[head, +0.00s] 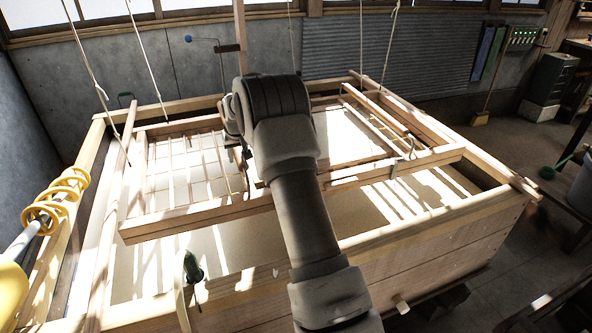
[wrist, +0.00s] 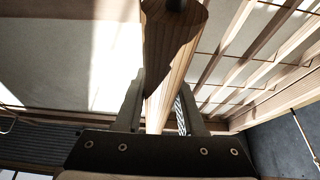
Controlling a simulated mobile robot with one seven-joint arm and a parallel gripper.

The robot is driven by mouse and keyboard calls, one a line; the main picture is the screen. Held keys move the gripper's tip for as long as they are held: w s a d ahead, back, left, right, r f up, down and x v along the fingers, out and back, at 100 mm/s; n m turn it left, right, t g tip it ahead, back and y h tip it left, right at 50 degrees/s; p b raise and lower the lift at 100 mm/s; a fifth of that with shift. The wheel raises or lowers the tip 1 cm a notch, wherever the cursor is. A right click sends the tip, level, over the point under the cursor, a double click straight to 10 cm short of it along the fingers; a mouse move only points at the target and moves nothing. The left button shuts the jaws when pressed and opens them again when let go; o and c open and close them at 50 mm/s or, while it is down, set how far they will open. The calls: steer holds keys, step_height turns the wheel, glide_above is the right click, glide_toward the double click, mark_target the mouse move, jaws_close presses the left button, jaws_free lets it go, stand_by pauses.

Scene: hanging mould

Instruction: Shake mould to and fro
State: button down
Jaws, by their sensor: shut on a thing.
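The mould (head: 200,215) is a wooden frame with thin slats, hanging by cords (head: 148,50) just above the pale contents of a wooden vat (head: 430,258). In the head view my arm crosses the middle of the mould and hides part of it. My gripper is mostly hidden there behind the arm's wrist. In the wrist view my gripper (wrist: 158,92) is shut on a wooden bar (wrist: 172,50), with one finger on each side. The bar seems to belong to the mould; its join is not clear. Mould slats (wrist: 245,70) show to the right of it.
A pole with a yellow coil (head: 55,205) leans in at the left. The vat's walls surround the mould.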

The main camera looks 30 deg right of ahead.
steer(key=shift+w+d+p, duration=0.2)
steer(key=shift+w+p, duration=0.4)
steer(key=shift+w, duration=0.4)
steer(key=shift+w+d+p, duration=0.2)
steer(key=shift+w+p, duration=0.4)
steer(key=shift+w, duration=0.4)
steer(key=s+b, duration=0.1)
steer(key=s, duration=0.1)
steer(key=s+a+b, duration=0.1)
steer(key=s+b, duration=0.3)
steer(key=s, duration=0.1)
steer(key=shift+s+a+f, duration=0.1)
steer(key=shift+a, duration=0.15)
steer(key=shift+s, duration=0.4)
steer(key=shift+w, duration=0.1)
